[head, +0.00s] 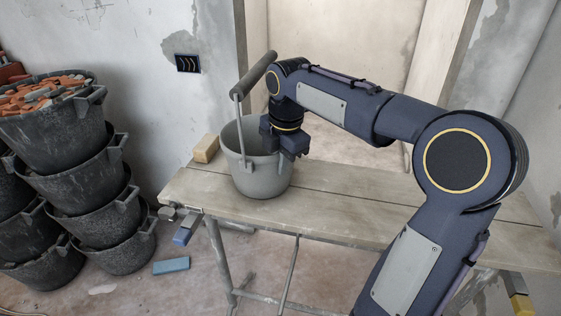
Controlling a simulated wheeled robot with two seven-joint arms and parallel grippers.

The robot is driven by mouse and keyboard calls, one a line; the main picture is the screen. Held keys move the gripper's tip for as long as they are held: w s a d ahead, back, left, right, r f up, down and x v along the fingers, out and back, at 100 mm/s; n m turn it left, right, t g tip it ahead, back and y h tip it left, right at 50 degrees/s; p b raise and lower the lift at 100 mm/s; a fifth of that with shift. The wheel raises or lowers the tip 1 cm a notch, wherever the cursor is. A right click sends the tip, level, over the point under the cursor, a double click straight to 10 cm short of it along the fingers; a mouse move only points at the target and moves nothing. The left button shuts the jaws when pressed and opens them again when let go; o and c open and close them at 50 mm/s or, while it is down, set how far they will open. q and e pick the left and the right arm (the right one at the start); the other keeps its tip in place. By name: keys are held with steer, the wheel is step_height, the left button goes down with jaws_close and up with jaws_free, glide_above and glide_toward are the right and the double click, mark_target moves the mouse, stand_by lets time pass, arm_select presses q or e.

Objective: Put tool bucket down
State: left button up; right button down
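The grey tool bucket (254,178) stands upright on a wooden plank bench (350,222), near its left end. Its handle (254,75) is raised above the rim, tilted. My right gripper (284,147) points down at the right side of the bucket's rim and overlaps it in the head view. The ends of its fingers are hard to make out against the bucket, so I cannot tell whether they are closed on the rim. The bucket's inside is mostly hidden. My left gripper is not in view.
A wooden block (205,149) lies on the bench left of the bucket. Stacked black buckets (60,140), the top one full of brick rubble (40,95), stand on the left. A blue block (171,266) lies on the floor. The bench right of the bucket is clear.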

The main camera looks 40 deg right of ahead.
steer(key=shift+f, duration=0.15)
steer(key=c, duration=1.6)
jaws_free()
step_height(320, 180, up, 12)
steer(key=s+p, duration=0.1)
steer(key=s, duration=0.1)
steer(key=s+a+f+m+t+y, duration=0.1)
steer(key=s+a+f+m, duration=0.3)
steer(key=s+f+m, duration=0.2)
steer(key=s+a+f+m+t+y, duration=0.1)
steer(key=s+a+f+m, duration=0.3)
steer(key=s+f+m, duration=0.2)
steer(key=s+a+f+m+t+y, duration=0.1)
steer(key=s+a+f+m+t, duration=0.1)
steer(key=s+a+f+m, duration=0.2)
steer(key=shift+s+a+f+m+y, duration=0.15)
steer(key=shift+s+f+m, duration=0.45)
steer(key=shift+m, duration=0.55)
steer(key=shift+s+a+f+m+y, duration=0.15)
steer(key=shift+s+f+m, duration=0.4)
steer(key=shift+m, duration=0.6)
steer(key=shift+d, duration=0.1)
